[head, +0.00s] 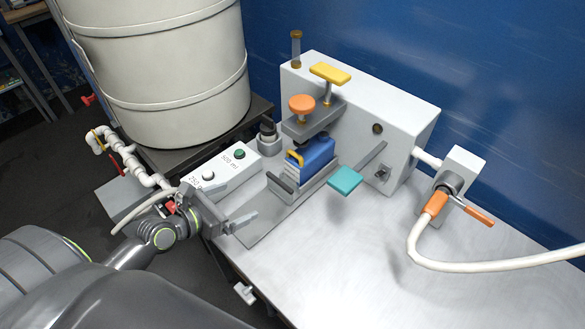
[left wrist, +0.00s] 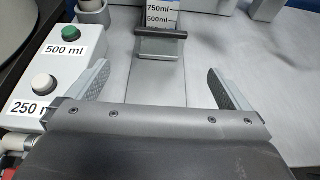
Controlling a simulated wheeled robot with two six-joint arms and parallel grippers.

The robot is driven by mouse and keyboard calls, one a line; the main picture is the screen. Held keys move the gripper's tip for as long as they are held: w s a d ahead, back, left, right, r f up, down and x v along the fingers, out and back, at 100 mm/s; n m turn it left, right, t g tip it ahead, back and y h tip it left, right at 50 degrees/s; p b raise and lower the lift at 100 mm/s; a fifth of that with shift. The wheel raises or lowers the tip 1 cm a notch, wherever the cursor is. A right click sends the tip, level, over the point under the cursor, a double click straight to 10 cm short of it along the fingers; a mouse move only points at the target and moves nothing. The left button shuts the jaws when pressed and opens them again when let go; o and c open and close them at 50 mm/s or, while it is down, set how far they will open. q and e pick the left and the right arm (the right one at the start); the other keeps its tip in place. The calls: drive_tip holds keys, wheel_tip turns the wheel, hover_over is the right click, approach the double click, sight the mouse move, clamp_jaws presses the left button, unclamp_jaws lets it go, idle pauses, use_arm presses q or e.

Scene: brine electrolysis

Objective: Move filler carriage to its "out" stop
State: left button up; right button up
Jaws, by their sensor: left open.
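The filler carriage (head: 303,190) is a grey tray on a flat track plate (head: 250,232) in front of the white filler housing (head: 345,105). It bears a blue bottle (head: 313,152) with a yellow handle, under the filler head. A dark handle bar (head: 279,184) stands at the carriage's near end; the bar (left wrist: 160,34) also shows in the left wrist view, with the bottle's label (left wrist: 160,14) behind it. My left gripper (head: 243,215) is open and empty over the near part of the track, short of the bar. In the left wrist view its fingers (left wrist: 158,85) straddle the track, apart from the bar.
A white button box (head: 222,165) with green and white buttons stands close left of the track. A teal paddle (head: 345,180) sticks out right of the carriage. A large white tank (head: 160,70) is behind left. A hose with orange fittings (head: 435,205) lies right. The front right table is clear.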

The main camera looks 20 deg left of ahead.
sight(278, 184)
use_arm(q)
drive_tip(key=b+x, duration=0.2)
drive_tip(key=x, duration=1.3)
drive_tip(key=shift+w+d, duration=0.2)
drive_tip(key=shift+w, duration=0.05)
drive_tip(key=shift+w+d+f, duration=0.15)
drive_tip(key=shift+w+f, duration=0.1)
drive_tip(key=shift+w, duration=0.3)
use_arm(e)
drive_tip(key=shift+s+f, duration=0.8)
drive_tip(key=shift+f, duration=0.25)
use_arm(q)
drive_tip(key=shift+c, duration=0.3)
